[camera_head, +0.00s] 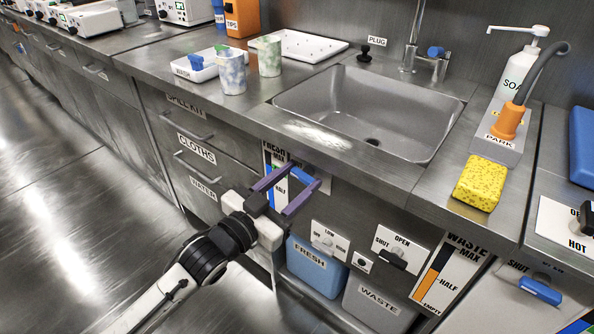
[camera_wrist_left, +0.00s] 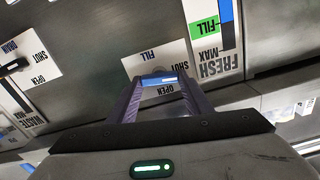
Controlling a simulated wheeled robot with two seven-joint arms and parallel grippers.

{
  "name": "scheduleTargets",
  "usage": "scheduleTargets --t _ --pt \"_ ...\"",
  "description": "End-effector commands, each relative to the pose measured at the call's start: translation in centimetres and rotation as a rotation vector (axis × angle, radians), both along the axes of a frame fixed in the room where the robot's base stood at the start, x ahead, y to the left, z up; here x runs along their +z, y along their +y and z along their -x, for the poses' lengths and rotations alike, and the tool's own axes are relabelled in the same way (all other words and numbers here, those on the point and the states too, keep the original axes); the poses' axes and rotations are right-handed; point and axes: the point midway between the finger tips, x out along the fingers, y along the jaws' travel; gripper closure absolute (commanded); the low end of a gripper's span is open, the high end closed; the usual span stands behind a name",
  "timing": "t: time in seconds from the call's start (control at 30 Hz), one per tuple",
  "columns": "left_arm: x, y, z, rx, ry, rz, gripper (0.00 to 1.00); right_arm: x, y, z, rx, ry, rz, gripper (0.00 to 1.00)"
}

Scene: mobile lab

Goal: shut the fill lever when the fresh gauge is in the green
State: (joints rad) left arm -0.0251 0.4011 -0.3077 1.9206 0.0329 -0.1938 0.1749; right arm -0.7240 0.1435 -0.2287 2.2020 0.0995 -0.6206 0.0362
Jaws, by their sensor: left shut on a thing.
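The fill lever (camera_head: 302,175) is a blue handle on a white plate marked FILL, SHUT and OPEN, left of the sink front. My left gripper (camera_head: 303,177) is shut on it, its purple fingers on either side. In the left wrist view the blue lever (camera_wrist_left: 160,80) lies between the fingertips, beside the OPEN label; its exact angle is hard to tell. The fresh gauge (camera_wrist_left: 215,40) appears upside down there, with a green FILL band. Its blue column reaches about the lower part of the green band. In the head view my arm partly hides the gauge (camera_head: 268,160).
Below are the blue FRESH tank (camera_head: 316,268) and grey WASTE tank (camera_head: 378,304). A LOW plate (camera_head: 329,240), a black drain lever (camera_head: 392,259) and the waste gauge (camera_head: 446,275) sit to the right. The sink (camera_head: 370,110) and a yellow sponge (camera_head: 481,183) are above.

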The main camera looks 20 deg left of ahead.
Motion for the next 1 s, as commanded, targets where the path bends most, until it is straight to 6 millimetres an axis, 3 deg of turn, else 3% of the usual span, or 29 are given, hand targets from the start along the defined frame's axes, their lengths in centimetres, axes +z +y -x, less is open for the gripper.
scheduleTargets --t 0.03,0.1,0.57,0.6,0.67,1.0 --pt "0.65 -0.02 0.03 0.001 0.020 0.045 0.77 1.22 -0.42 0.43 -0.016 -0.011 0.002 0.36" --pt "0.51 0.01 0.04 0.001 0.041 0.098 0.77 1.66 -0.70 0.46 -0.023 -0.024 0.005 0.36" --pt "0.01 0.02 0.01 0.000 0.063 0.175 0.77 1.51 -0.93 0.43 -0.022 -0.026 0.017 0.36" --pt "0.01 0.01 0.02 0.000 0.063 0.175 0.48 1.51 -0.93 0.43 -0.022 -0.026 0.017 0.36" --pt "0.01 0.02 0.01 0.000 0.063 0.174 0.38 1.51 -0.93 0.43 -0.022 -0.026 0.016 0.36" --pt "0.02 0.13 0.18 0.000 0.063 0.171 0.36 1.59 -0.91 0.42 -0.022 -0.026 0.015 0.36"
